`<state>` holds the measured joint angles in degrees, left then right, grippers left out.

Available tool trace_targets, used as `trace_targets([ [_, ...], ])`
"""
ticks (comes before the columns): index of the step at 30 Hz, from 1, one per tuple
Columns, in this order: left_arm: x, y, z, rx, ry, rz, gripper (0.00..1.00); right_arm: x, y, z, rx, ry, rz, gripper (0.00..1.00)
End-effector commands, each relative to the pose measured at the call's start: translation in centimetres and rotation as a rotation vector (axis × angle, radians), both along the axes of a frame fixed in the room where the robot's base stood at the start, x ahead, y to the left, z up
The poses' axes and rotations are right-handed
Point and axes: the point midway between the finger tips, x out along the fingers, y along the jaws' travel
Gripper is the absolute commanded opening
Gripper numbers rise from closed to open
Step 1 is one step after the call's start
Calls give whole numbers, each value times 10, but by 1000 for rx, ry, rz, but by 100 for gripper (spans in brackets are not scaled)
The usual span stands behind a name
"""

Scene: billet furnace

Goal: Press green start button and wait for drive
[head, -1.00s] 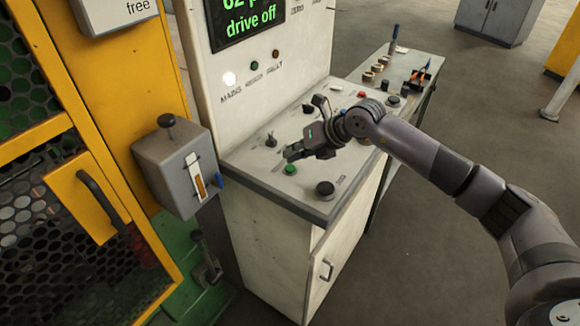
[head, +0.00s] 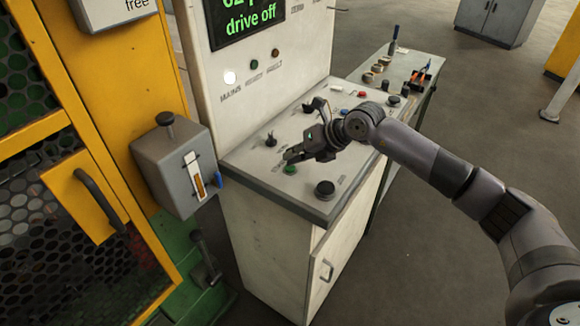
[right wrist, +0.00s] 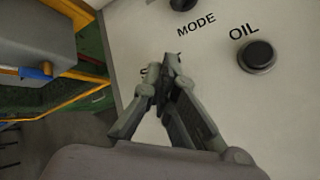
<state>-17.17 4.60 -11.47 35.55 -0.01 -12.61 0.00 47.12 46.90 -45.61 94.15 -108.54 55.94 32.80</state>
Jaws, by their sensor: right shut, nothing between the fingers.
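The green start button (head: 290,170) is on the sloped top of the white control console, near its front edge. My right gripper (head: 289,159) is shut and empty, its fingertips just above or at the button; I cannot tell whether they touch it. In the right wrist view the shut fingers (right wrist: 165,75) point down at the panel and hide the button. The display (head: 246,18) reads "drive off" in green letters. The white mains lamp (head: 229,78) is lit. My left gripper is not in view.
A black knob (head: 325,189) sits right of the green button, and a dark selector (head: 270,140) behind it. The black OIL button (right wrist: 257,56) shows in the right wrist view. A grey box (head: 177,165) on the yellow guard (head: 60,130) stands left of the console. A side bench (head: 415,75) holds tools.

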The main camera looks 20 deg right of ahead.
Motion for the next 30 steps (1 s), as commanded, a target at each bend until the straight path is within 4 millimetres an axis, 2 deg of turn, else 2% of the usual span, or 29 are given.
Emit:
trace_targets([
  [23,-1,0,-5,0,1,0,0,0,0,-7,0,2,1,0],
  [30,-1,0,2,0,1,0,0,0,0,2,0,2,1,0],
])
